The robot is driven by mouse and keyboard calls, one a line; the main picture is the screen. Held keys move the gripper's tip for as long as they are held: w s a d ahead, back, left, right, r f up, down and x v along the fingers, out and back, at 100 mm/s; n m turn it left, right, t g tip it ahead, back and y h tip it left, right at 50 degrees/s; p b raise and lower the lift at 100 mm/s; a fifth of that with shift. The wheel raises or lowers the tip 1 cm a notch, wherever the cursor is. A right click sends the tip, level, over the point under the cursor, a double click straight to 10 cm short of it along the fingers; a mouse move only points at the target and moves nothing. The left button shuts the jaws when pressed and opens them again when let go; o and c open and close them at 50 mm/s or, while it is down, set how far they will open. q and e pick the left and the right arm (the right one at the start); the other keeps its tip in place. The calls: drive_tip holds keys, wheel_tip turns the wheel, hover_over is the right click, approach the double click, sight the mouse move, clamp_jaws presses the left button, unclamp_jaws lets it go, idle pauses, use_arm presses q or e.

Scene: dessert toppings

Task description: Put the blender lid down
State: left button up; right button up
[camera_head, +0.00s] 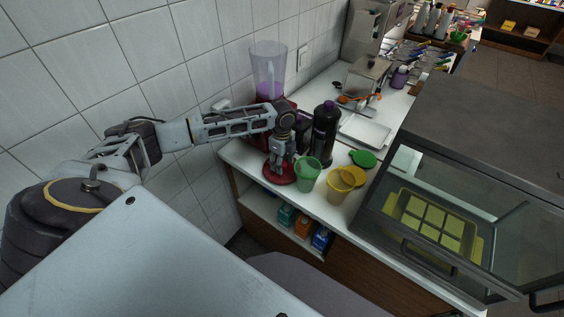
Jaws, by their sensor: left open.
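The blender lid, a dark red disc (279,176), appears to lie flat on the white counter near its front edge. My left gripper (281,164) points down right over the lid, and its fingers are open. I cannot tell whether the fingertips still touch the lid. The blender (269,72), with a clear purplish jar and a red base, stands behind my left arm against the tiled wall. My left forearm hides most of its base. My right gripper is not in view.
A green cup (307,173) and a yellow cup (340,186) stand just right of the lid. A dark bottle (325,135) is behind them. A green lid (363,158) and a white tray (365,131) lie farther right. A glass display case (440,200) fills the counter's right.

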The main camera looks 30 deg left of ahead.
use_arm(q)
drive_tip(key=shift+r, duration=0.15)
wheel_tip(320, 180, up, 12)
drive_tip(key=b, duration=0.1)
idle(0.5)
idle(0.8)
